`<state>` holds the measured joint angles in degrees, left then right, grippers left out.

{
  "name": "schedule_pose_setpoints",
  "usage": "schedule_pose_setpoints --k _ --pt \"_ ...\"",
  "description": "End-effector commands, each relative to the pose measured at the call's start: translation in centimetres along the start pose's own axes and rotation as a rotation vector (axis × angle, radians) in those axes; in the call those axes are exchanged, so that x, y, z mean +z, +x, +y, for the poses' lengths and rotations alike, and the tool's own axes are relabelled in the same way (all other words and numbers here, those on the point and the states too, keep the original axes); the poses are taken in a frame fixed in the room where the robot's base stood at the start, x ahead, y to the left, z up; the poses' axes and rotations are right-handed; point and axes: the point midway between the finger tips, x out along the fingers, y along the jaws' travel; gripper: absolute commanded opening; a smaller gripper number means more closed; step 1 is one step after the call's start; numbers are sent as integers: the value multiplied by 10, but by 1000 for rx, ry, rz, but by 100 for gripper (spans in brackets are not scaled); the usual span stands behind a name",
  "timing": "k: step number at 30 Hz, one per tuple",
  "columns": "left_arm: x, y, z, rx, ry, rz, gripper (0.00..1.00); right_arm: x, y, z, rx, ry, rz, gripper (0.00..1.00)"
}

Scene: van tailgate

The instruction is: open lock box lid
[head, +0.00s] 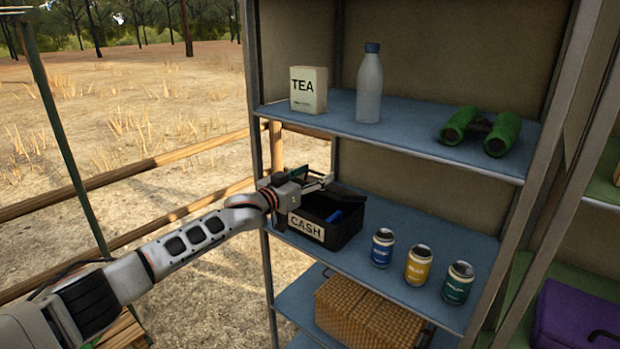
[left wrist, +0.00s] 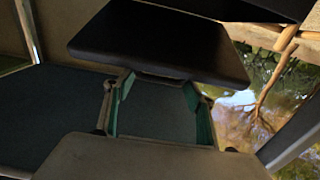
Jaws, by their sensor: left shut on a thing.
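The black lock box (head: 330,240) with a white CASH label stands on the middle blue shelf at its left end. Its lid (head: 349,191) is raised, and the inside shows with a blue item (head: 335,215) in it. My left gripper (head: 318,183) is over the box's left side, shut on the lid. In the left wrist view the dark lid (left wrist: 160,40) lies across the gripper's fingertips (left wrist: 160,78). The exact finger contact is partly hidden. My right gripper is not in view.
Three cans, blue (head: 382,248), yellow (head: 418,265) and green (head: 457,283), stand right of the box. The upper shelf above (head: 410,132) holds a tea box (head: 308,90), a bottle (head: 369,88) and green binoculars (head: 481,131). A wicker basket (head: 368,310) sits below.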

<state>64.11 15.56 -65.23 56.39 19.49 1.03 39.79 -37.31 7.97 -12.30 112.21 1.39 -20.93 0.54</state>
Motion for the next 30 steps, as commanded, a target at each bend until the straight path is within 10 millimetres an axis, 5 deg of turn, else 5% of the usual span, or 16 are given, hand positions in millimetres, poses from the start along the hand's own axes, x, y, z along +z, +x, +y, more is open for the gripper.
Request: schedule_pose_setpoints --k 1,9,28,29,30 --pt "-14 4 -3 -4 3 8 16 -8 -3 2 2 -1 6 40" --pt "-25 18 -4 -4 1 8 16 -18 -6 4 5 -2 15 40" --pt "-27 24 -4 -5 -1 6 16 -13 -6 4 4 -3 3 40" --pt "-27 24 -4 -5 -1 6 60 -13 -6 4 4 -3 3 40" --pt "-27 24 -4 -5 -1 6 62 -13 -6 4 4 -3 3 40"
